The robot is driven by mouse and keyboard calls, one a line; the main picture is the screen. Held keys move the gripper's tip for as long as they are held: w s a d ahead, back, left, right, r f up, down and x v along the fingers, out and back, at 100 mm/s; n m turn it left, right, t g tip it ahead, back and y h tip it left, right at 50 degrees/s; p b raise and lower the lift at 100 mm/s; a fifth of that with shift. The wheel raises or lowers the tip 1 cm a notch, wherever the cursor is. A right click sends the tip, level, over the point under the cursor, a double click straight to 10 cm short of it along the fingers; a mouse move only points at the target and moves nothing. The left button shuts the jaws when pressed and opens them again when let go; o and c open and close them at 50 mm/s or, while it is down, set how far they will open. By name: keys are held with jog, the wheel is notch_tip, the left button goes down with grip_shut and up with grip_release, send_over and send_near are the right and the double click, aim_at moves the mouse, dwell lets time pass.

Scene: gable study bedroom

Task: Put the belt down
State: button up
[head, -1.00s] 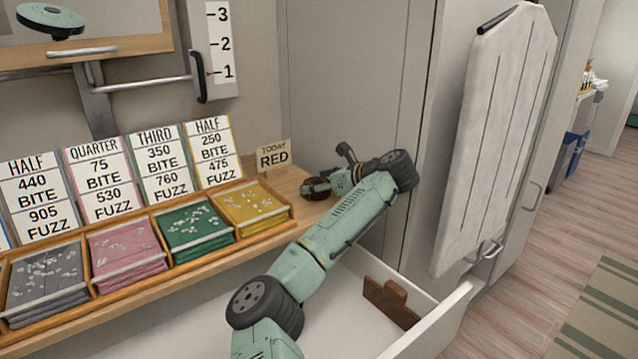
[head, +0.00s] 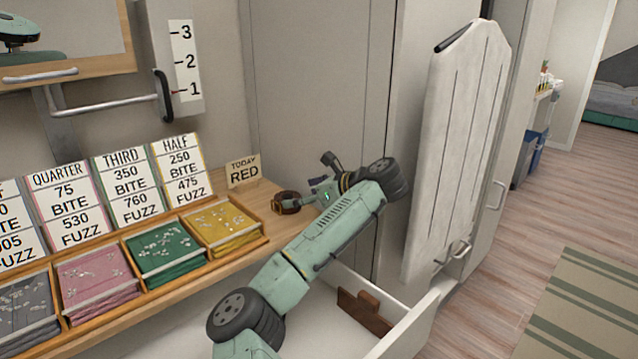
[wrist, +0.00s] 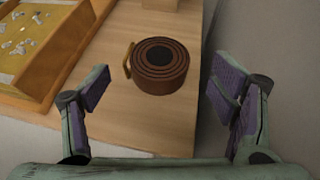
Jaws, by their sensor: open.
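The belt (wrist: 160,66) is a brown leather coil with a brass-coloured buckle at its left side. It lies on the wooden desk top near the desk's right end, and it also shows in the head view (head: 287,202) just left of my gripper. My gripper (wrist: 165,95) is open and empty in the wrist view, its two purple-padded fingers spread wide apart. The belt is beyond and between the fingertips, touching neither. In the head view my gripper (head: 311,196) is partly hidden by its own wrist parts.
A wooden tray (head: 262,242) of coloured cloth stacks stands left of the belt, with number cards behind. A "TODAY RED" sign (head: 243,170) stands behind the belt. An open white drawer (head: 415,325) is below my arm. An ironing board (head: 455,150) hangs right.

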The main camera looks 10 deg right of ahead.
jog(key=s+d+r+p, duration=0.1)
jog(key=p, duration=0.3)
jog(key=shift+s+d+r, duration=0.1)
jog(key=shift+r, duration=0.3)
jog(key=shift+s+d+p, duration=0.2)
jog(key=shift+d+p, duration=0.25)
jog(key=shift+p, duration=0.15)
jog(key=shift+s+d+r+p, duration=0.2)
jog(key=shift+d+p, duration=0.1)
jog(key=shift+p, duration=0.3)
jog(key=shift+s+d+r+p, duration=0.15)
jog(key=shift+s+p, duration=0.3)
jog(key=shift+p, duration=0.6)
jog(key=shift+b+v, duration=0.45)
jog(key=shift+v, duration=0.5)
